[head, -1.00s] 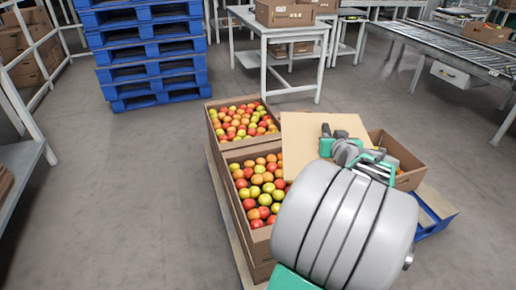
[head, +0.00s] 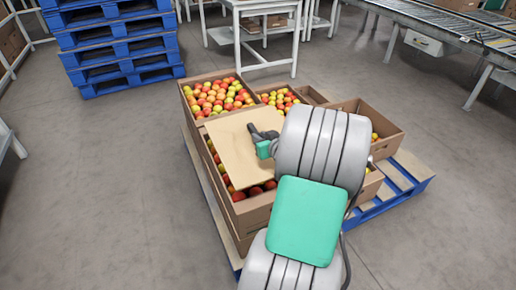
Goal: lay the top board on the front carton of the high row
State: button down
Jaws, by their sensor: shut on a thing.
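The top board (head: 232,152) is a flat tan sheet over the front carton of the high row (head: 257,213), on the left of the pallet. Tomatoes show past its left and front edges, and it lies slightly askew to the carton. I cannot tell whether it touches the rim. My gripper (head: 264,142) is at the board's right side, shut on it; my arm hides the fingertips and part of the carton's right side. The back carton of that row (head: 190,101) is open and full of red, orange and yellow tomatoes.
Lower open cartons stand to the right, one (head: 385,146) partly hidden by my arm. The blue pallet (head: 405,190) sticks out at right. A blue pallet stack (head: 120,45), a grey table (head: 265,30) and a roller conveyor (head: 440,28) stand behind. Floor at left is clear.

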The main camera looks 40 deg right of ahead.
jog(key=w+f, duration=0.1)
jog(key=d+f, duration=0.1)
jog(key=w+f+b, duration=0.1)
jog(key=f, duration=0.1)
jog(key=shift+w+d+f, duration=0.1)
jog(key=shift+w+d, duration=0.2)
jog(key=shift+d, duration=0.1)
notch_tip(320, 180, down, 4)
jog(key=shift+w+d+r+b, duration=0.15)
jog(key=shift+r+b, duration=0.1)
jog(key=shift+b, duration=0.85)
jog(key=shift+r, duration=0.15)
jog(key=c, duration=1.7)
grip_release()
jog(key=shift+f, duration=0.2)
jog(key=shift+c, duration=0.2)
jog(key=o, duration=0.5)
jog(key=shift+c, duration=0.2)
jog(key=shift+r, duration=0.1)
